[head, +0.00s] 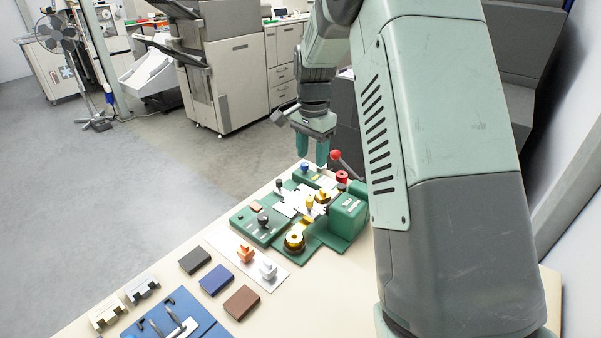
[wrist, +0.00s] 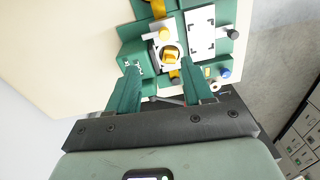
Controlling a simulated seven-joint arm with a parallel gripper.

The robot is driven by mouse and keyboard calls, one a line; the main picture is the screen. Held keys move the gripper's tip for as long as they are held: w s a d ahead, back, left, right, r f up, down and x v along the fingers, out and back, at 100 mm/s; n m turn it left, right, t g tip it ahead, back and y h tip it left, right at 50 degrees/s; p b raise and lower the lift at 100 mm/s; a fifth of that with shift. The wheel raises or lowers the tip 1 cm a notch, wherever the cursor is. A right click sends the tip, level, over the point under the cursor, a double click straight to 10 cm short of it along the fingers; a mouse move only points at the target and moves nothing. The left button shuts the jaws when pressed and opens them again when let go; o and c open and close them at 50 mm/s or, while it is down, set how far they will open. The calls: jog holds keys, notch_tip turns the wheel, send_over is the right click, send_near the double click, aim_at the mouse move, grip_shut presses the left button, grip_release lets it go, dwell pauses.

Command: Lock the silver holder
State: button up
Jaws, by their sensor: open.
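A green fixture (head: 262,230) with pale metal plates, coloured knobs and a raised green housing (head: 347,216) stands on the table. In the wrist view a silver square block (wrist: 154,50) with a gold piece (wrist: 170,53) on it lies beside the green housing (wrist: 133,59). I cannot tell surely whether this block is the silver holder. My gripper (head: 312,160) is open and empty above the far end of the fixture. In the wrist view its two green fingers (wrist: 156,72) are spread apart, with nothing between their tips.
A red-ball lever (head: 337,156) rises beside my gripper. A blue knob (head: 304,168), black knob (head: 262,218) and gold ring (head: 294,240) stand up on the fixture. Orange (head: 245,253) and silvery-grey (head: 268,269) pieces sit on a white plate. Blocks and a blue tool tray (head: 205,322) lie nearer.

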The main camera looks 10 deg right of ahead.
jog(key=m, duration=0.1)
send_over(309, 199)
notch_tip(309, 199, down, 5)
notch_tip(309, 199, down, 10)
jog(key=shift+f, duration=0.15)
grip_shut()
dwell(0.4)
